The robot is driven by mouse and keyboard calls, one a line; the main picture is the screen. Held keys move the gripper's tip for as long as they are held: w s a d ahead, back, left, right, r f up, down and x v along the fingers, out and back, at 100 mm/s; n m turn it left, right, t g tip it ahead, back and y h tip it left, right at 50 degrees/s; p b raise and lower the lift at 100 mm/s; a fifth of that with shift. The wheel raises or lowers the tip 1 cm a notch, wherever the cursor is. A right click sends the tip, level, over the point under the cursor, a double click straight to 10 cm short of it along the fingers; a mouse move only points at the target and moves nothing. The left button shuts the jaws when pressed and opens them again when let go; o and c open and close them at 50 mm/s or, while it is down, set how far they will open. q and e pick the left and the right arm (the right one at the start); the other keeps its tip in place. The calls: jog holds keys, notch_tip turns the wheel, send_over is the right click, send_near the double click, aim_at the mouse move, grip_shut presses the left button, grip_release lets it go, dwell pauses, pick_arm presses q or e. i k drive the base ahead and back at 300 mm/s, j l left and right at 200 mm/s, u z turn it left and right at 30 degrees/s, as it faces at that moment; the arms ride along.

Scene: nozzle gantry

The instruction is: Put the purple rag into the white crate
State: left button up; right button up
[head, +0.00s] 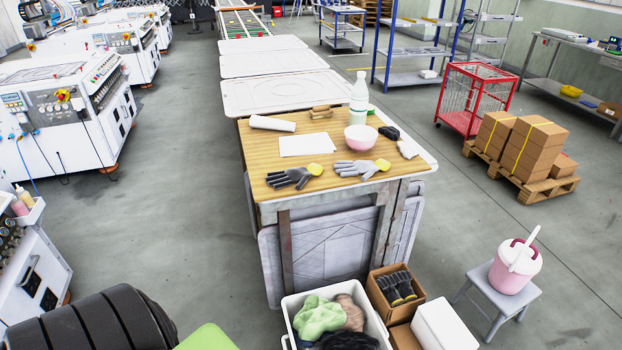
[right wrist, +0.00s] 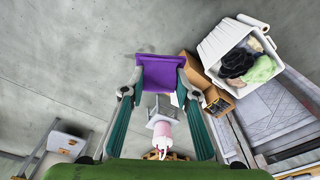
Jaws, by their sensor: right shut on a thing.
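The purple rag (right wrist: 161,76) is held between the fingertips of my right gripper (right wrist: 160,80) in the right wrist view. It hangs clear, seen against the grey floor, to the left of the crate there. The white crate (right wrist: 212,48) is at the upper right of that view, apart from the rag. In the head view the crate (head: 291,312) stands on the floor at the bottom centre, holding a light green cloth (head: 318,316), a brownish cloth and a black cloth. Its lower part is cut off by the frame.
Cardboard boxes (head: 374,297) and a white box (head: 444,326) stand right of the crate. A pink bucket (head: 514,268) sits on a grey stool (head: 478,280). Behind the crate is a wooden-topped table (head: 262,180) with gloves and a pink bowl.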

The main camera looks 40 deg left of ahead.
aim_at(352, 306)
jog(key=i+u, duration=0.2)
jog(key=u, duration=0.3)
jog(key=i+l+u, duration=0.15)
jog(key=u, duration=0.35)
jog(key=i+l+u, duration=0.15)
jog(key=u, duration=0.35)
jog(key=l+u, duration=0.35)
jog(key=u, duration=0.15)
jog(key=i+l+u, duration=0.2)
jog(key=l+u, duration=0.2)
jog(key=l, duration=0.15)
